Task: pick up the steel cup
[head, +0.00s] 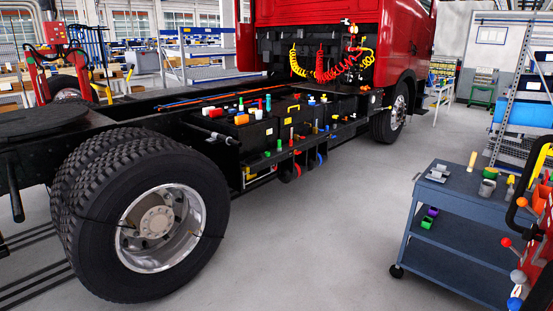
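A small grey cup (487,188), which looks like the steel cup, stands upright on the top shelf of a blue-grey cart (440,205) at the right of the head view. A yellow-handled item (472,161) stands behind it to the left. A pale yellowish piece (509,189) stands close to its right. Neither of my grippers is in the head view.
Small grey items (437,173) lie at the cart's left end. Red and black equipment with coloured knobs (518,277) stands at the right edge. A red truck (340,20) with a large rear wheel (150,230) fills the left. Grey floor (310,240) between is clear.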

